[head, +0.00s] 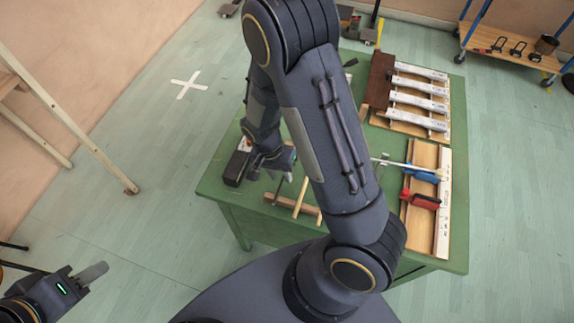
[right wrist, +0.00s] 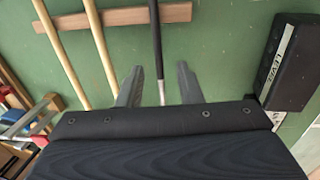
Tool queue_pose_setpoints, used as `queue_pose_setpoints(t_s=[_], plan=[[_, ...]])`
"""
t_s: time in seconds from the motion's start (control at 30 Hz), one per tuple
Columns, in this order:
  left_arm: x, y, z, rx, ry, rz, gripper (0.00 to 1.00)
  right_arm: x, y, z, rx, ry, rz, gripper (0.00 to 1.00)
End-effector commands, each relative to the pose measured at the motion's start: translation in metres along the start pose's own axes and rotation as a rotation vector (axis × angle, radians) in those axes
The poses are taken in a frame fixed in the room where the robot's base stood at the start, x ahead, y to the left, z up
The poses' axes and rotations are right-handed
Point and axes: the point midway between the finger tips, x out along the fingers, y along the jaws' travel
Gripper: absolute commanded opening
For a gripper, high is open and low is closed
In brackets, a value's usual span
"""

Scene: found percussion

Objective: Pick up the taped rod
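A thin dark rod, which looks like the taped rod (right wrist: 156,38), lies across a wooden rail (right wrist: 120,17) in the right wrist view. Its near end looks paler grey. My right gripper (right wrist: 159,86) is open, with one finger on each side of the rod and gaps between. I cannot tell how high the fingers are above it. In the head view my right gripper (head: 277,160) is over the table's left part, and my arm hides much of the middle. My left gripper (head: 90,274) is at the lower left, away from the table; its finger opening is unclear.
Two pale wooden rods (right wrist: 102,45) lie left of the dark rod. A black box labelled LEVEL (right wrist: 290,62) lies close on the right. On the green table (head: 458,110) are a rack of pale bars (head: 420,88) and a tray with red-handled (head: 424,201) and blue-handled tools.

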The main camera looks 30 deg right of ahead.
Motion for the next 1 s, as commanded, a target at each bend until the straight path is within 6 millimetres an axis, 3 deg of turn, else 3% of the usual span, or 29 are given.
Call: queue_pose_setpoints(t_s=[0.27,0.53,1.0], plan=[[-0.0001,0.0000,-0.0001,0.000,0.000,0.000,0.36,0.0050,-0.0002,0.0001,0.000,0.000,-0.002,0.33],[-0.0001,0.0000,-0.0001,0.000,0.000,0.000,0.36,0.0048,-0.0002,0.0001,-0.001,0.000,-0.002,0.00],[0.0007,-0.0003,0.0003,0.000,0.000,0.000,0.36,0.0017,-0.0001,-0.0002,-0.001,0.001,-0.003,0.00]])
